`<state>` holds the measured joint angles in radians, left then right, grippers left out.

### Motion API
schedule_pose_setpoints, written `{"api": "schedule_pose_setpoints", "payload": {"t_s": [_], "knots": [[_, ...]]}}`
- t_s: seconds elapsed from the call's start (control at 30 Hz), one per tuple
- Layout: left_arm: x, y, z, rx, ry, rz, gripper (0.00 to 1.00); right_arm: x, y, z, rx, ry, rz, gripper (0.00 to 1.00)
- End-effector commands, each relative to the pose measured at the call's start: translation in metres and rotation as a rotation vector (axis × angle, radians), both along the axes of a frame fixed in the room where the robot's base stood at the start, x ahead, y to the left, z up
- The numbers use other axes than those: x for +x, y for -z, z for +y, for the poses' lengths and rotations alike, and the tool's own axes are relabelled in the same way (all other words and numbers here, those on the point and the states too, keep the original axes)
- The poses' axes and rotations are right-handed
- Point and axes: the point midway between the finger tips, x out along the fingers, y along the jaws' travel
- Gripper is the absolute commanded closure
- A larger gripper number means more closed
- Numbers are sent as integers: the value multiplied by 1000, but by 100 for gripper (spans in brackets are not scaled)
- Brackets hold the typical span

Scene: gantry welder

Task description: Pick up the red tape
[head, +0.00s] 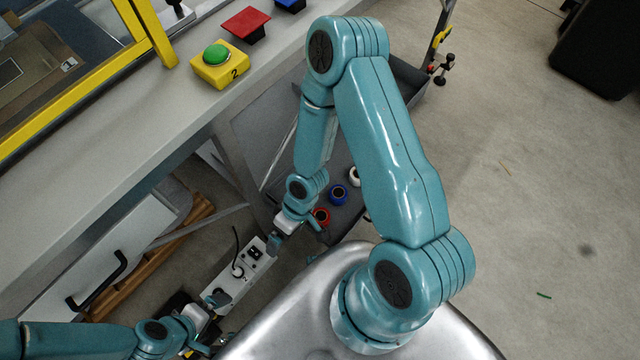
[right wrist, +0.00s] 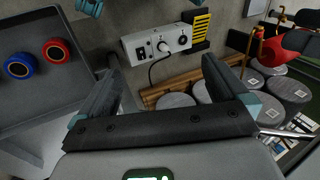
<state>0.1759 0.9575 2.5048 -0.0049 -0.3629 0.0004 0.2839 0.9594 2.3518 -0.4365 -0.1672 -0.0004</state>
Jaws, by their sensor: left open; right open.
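The red tape (head: 320,216) is a small roll on a dark grey shelf (head: 345,216), partly beside my right arm's wrist in the head view. In the right wrist view the red tape (right wrist: 56,50) lies left of my right gripper's fingers, apart from them. My right gripper (head: 275,242) is open and empty, just left of the red tape in the head view; its two fingers also show in the right wrist view (right wrist: 160,65). My left gripper (head: 222,322) is open at the lower left, far from the tape, and partly cut by my body.
A blue tape (head: 338,193) and a white tape (head: 354,177) sit near the red one. A white socket box (head: 240,272) with a cable is close to both grippers. The workbench (head: 170,105) carries a green button (head: 216,54). Floor at right is mostly clear.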

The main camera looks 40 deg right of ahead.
Motion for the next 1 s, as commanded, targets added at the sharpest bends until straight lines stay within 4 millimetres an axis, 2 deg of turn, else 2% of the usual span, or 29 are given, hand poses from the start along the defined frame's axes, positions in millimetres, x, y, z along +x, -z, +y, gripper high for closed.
{"api": "schedule_pose_setpoints", "payload": {"t_s": [0.03,0.17,0.27,0.3,0.4,0.53,0.6,0.73,1.0], "knots": [[0,25,0,0,0,0,0,5,28,-7,-4,-41,-13,0],[0,68,0,0,0,0,0,18,81,-33,-38,-203,-56,0],[0,110,0,0,0,0,0,32,135,-72,-115,-356,-93,0],[0,126,0,0,0,0,0,38,155,-91,-157,-422,-106,0],[0,153,0,0,0,0,0,52,191,-134,-261,-561,-130,0],[0,171,0,0,0,0,0,64,213,-174,-365,-671,-145,0],[0,174,0,0,0,0,0,67,217,-185,-394,-699,-147,0],[0,181,0,0,0,-1,0,69,234,-190,-408,-715,-149,0],[1,204,1,0,-4,-2,0,67,297,-189,-404,-714,-148,0]]}}
